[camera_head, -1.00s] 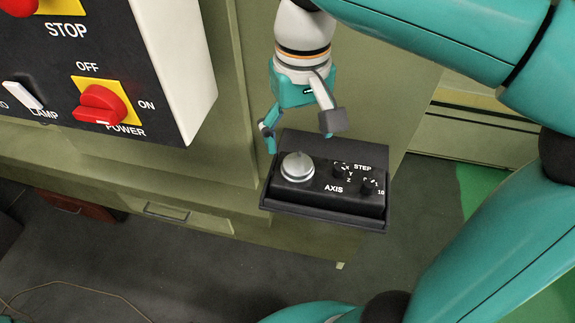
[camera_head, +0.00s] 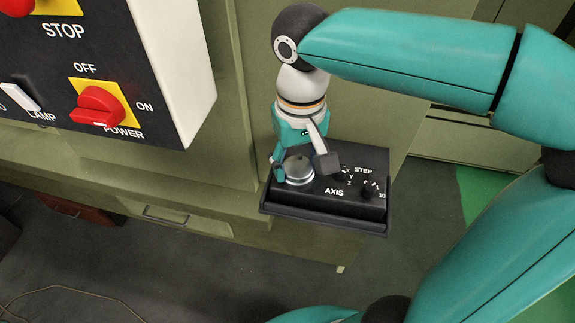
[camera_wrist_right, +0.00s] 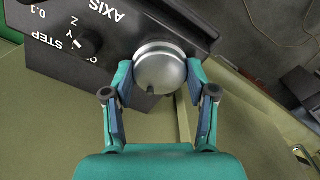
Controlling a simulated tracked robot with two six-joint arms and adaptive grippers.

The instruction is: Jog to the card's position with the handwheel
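The silver handwheel (camera_head: 299,168) sits on the left part of a black pendant box (camera_head: 335,203) marked AXIS and STEP. My right gripper (camera_head: 302,168) is down over the handwheel with its fingers open, one on each side. In the right wrist view the handwheel (camera_wrist_right: 160,67) lies between the fingertips (camera_wrist_right: 159,80). The right finger is very close to it; I cannot tell whether it touches. The AXIS selector knob (camera_head: 340,172) and STEP knob (camera_head: 368,188) stand to the right of the handwheel. No card or position readout shows. My left gripper is not in view.
A black control panel (camera_head: 50,75) with a STOP button, a lamp switch (camera_head: 20,96) and a red POWER knob (camera_head: 101,104) stands at the upper left. The green cabinet (camera_head: 243,90) is behind the pendant. Floor (camera_head: 230,280) shows below.

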